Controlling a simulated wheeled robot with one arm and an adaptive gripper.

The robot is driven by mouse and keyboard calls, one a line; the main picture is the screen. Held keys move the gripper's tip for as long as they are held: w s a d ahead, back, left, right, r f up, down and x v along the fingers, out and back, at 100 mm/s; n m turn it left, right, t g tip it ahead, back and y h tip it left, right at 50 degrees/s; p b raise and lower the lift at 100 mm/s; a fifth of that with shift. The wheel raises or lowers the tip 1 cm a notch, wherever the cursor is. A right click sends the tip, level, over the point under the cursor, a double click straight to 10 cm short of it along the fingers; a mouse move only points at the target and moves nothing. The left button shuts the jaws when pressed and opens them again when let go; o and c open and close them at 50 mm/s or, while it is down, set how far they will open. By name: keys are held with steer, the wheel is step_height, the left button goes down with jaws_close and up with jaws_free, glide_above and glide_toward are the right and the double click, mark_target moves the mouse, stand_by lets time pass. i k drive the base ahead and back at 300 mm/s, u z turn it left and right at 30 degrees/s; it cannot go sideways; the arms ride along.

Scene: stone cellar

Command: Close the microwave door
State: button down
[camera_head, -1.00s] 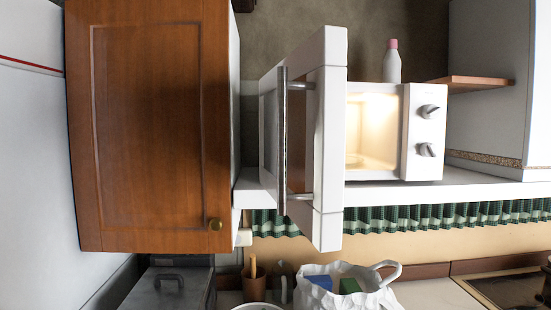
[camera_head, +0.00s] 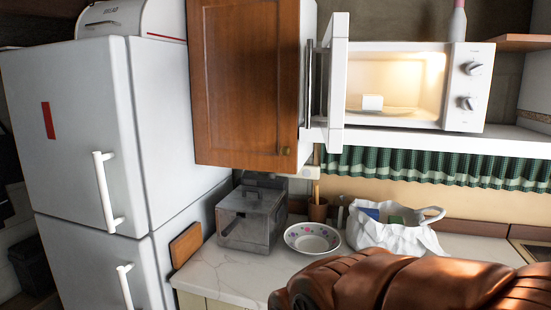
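The metal handle (camera_head: 309,80) is on the door's left-facing side, close to the brown cabinet. A copper-brown ridged shape at the bottom right seems to be part of my arm. My gripper's fingers do not show.
A brown wall cabinet (camera_head: 240,85) hangs just left of the door. A white fridge (camera_head: 80,150) stands at the left. Below, the counter (camera_head: 215,266) holds a metal box (camera_head: 250,215), a flowered bowl (camera_head: 312,239) and a white bag (camera_head: 395,236). A green curtain (camera_head: 430,165) hangs under the shelf.

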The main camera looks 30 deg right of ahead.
mark_target(333, 51)
steer(key=u, duration=0.9)
steer(key=i, duration=0.75)
steer(key=z, duration=0.2)
